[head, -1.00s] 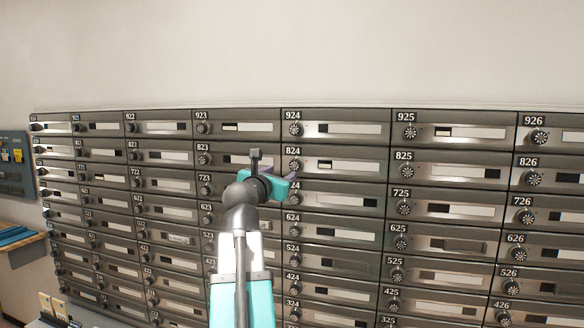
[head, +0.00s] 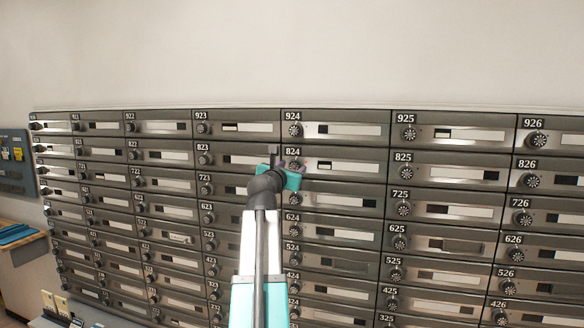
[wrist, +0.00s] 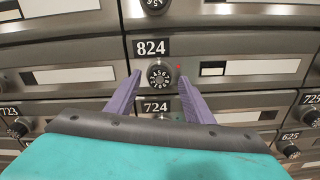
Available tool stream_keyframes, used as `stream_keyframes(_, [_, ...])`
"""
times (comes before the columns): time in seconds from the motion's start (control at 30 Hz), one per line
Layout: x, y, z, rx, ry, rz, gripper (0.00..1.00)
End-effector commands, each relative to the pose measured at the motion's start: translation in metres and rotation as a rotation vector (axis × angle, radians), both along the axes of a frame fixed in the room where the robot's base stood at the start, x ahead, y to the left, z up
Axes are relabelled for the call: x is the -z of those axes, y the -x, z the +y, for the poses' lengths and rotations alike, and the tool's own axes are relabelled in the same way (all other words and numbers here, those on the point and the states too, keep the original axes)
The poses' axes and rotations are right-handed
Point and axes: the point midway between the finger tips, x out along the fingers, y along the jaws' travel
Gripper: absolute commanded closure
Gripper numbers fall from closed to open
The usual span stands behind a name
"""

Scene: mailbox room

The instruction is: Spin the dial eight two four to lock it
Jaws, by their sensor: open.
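Mailbox 824 (wrist: 240,66) is in the middle of the wrist view, with its number plate above its round black dial (wrist: 160,76). A small red mark shows just right of the dial. In the head view, the 824 label (head: 293,152) is just right of my gripper (head: 280,158), and my gripper partly covers that box's left end. In the wrist view, the two purple fingers of my gripper (wrist: 160,84) are apart, one on each side of the dial. They hold nothing. I cannot tell how far the fingertips are from the door.
Rows of similar grey mailboxes with dials surround it. Box 924 (head: 340,130) is above. Bare wall (head: 300,50) is above the boxes. A wooden counter (head: 22,240) stands at the far left.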

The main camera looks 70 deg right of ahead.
Motion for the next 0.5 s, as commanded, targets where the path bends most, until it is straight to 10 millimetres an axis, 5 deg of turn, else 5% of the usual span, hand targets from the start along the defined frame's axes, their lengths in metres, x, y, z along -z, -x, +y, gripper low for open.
stream_keyframes(0.4, [-0.0001,-0.0005,-0.0044,-0.001,0.001,0.0,0.52])
stream_keyframes(0.5, [0.0,-0.0006,-0.0043,-0.001,0.0,0.0,0.69])
